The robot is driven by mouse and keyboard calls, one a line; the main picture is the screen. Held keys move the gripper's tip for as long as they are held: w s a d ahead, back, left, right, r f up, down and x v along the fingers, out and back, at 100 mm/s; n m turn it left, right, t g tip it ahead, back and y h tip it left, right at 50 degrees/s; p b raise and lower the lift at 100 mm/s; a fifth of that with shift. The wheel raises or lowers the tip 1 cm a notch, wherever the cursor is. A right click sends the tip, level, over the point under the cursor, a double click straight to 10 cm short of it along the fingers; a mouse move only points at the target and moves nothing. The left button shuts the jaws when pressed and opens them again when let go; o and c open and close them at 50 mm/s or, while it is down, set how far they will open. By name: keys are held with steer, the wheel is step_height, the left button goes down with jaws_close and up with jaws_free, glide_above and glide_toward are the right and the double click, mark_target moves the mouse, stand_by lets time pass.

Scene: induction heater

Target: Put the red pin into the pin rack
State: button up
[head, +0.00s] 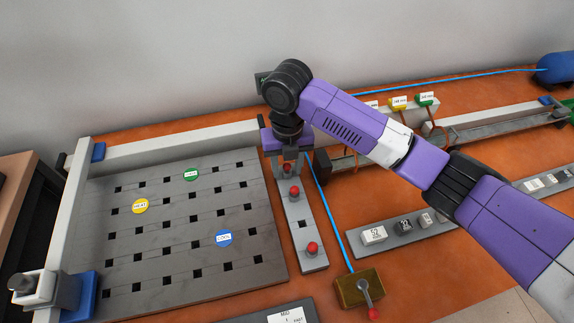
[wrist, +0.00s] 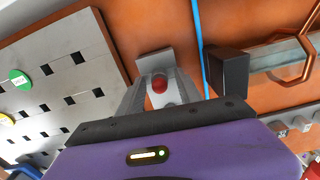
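A narrow grey strip with square holes, which looks like the pin rack (head: 308,262), lies right of the large perforated plate; its far end shows in the wrist view (wrist: 154,63). Red-topped pins stand on it: one near its front end (head: 312,248), one further back (head: 294,191), and one at the far end (head: 287,168). A square hole between the front two is empty. My gripper (head: 288,163) points down over the far end. In the wrist view, its fingers (wrist: 159,88) stand either side of a red pin top (wrist: 159,84); whether they touch it is unclear.
The large grey perforated plate (head: 180,265) carries yellow, green and blue round labels. Right of the strip are a blue cable (head: 335,235), a brass block with a red-tipped lever (head: 360,288) and a bar of switches (head: 385,240). A dark block (wrist: 228,70) stands close right of my fingers.

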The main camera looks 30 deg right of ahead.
steer(key=shift+r, duration=0.1)
step_height(320, 180, up, 8)
steer(key=shift+f+b, duration=0.15)
steer(key=shift+b, duration=0.2)
stand_by(0.3)
